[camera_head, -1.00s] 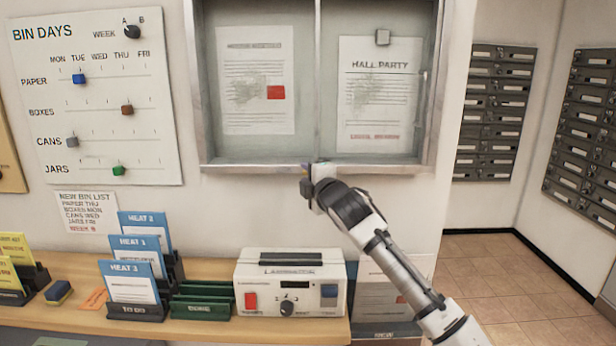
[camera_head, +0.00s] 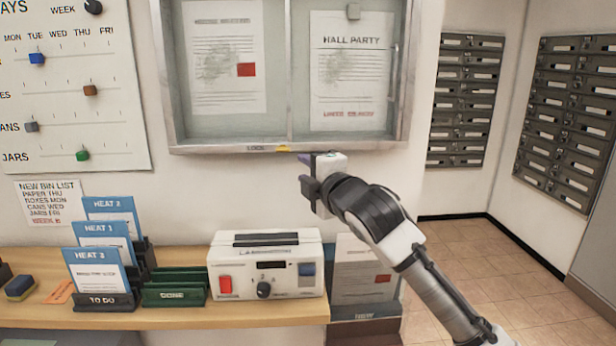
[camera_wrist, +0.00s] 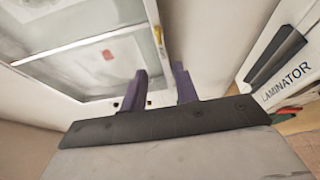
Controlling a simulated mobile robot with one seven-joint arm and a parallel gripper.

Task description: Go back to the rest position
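My gripper (camera_head: 308,177) is in front of the wall, just below the bottom frame of the glass notice cabinet (camera_head: 285,148) and above the laminator. In the wrist view, its two purple fingers (camera_wrist: 160,88) stand apart with nothing between them. The wrist view also shows the cabinet (camera_wrist: 85,55) at upper left and the white laminator (camera_wrist: 275,60) at right. My arm reaches in from the lower right of the head view.
A wooden shelf (camera_head: 190,318) runs below, bearing the laminator (camera_head: 266,265), green DONE holder (camera_head: 174,290) and blue HEAT cards (camera_head: 98,270). The bin days board (camera_head: 75,110) hangs at left. Grey mailboxes (camera_head: 565,120) line the right walls above open tiled floor (camera_head: 480,260).

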